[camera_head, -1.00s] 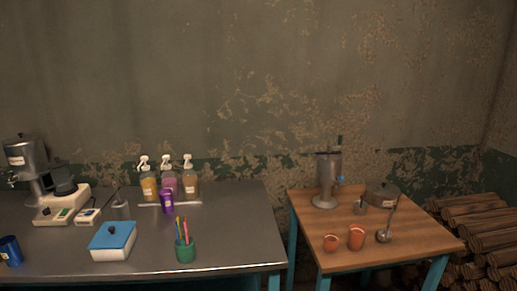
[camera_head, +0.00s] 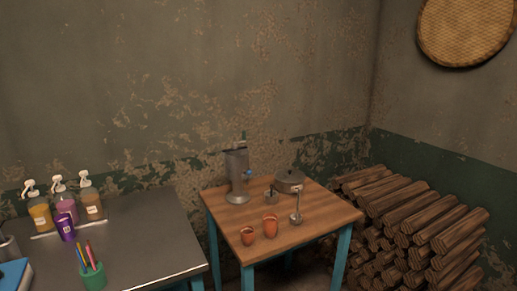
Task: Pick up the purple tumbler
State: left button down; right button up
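The purple tumbler (camera_head: 65,227) stands upright on the grey metal table (camera_head: 150,235) at the left of the view. It is just in front of the spray bottles. Neither of my grippers is in view.
Spray bottles (camera_head: 92,200) stand behind the tumbler, and a green pen cup (camera_head: 93,277) is in front of it. A blue-lidded box (camera_head: 14,274) is cut off at left. A wooden table (camera_head: 310,218) holds a metal dispenser (camera_head: 236,175), orange cups (camera_head: 270,226) and a pot (camera_head: 290,181). Firewood (camera_head: 410,235) is stacked right.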

aim_at(63, 222)
jog(key=u, duration=1.35)
jog(key=i+z, duration=0.1)
jog(key=i, duration=0.15)
